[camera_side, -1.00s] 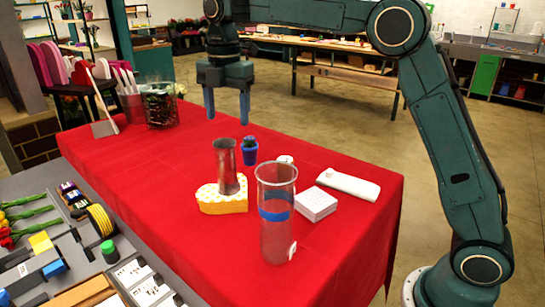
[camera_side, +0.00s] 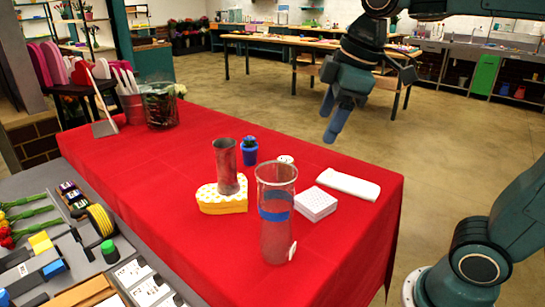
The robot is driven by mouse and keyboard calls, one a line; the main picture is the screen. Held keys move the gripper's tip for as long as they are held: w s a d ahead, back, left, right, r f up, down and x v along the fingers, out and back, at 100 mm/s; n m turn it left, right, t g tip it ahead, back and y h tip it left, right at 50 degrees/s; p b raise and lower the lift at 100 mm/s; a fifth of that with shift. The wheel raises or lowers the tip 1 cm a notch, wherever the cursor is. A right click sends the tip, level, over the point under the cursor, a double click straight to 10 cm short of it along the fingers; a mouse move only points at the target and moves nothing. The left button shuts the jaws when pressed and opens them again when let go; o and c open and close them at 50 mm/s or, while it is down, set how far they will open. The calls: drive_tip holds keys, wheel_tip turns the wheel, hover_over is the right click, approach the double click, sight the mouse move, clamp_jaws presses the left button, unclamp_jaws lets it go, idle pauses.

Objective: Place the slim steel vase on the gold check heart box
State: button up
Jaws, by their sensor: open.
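The slim steel vase (camera_side: 226,166) stands upright on the gold check heart box (camera_side: 221,203), toward the back of the lid as seen here. The box lies on the red cloth of the table, its yellow side facing the camera. My gripper (camera_side: 338,122) is open and empty, with its blue fingers pointing down and to the left. It is up and to the right of the vase, well apart from it, near the table's far right side in the picture.
A tall clear glass cylinder with a blue band (camera_side: 277,232) stands in front of the box. A small blue pot (camera_side: 249,155), a white card stack (camera_side: 316,204) and a folded white cloth (camera_side: 348,185) are close by. The red table's left middle (camera_side: 130,165) is clear.

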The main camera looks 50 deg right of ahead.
drive_tip(key=s+d+f+m+t, duration=0.1)
drive_tip(key=s+f+m, duration=0.6)
drive_tip(key=s, duration=0.4)
drive_tip(key=shift+t, duration=0.4)
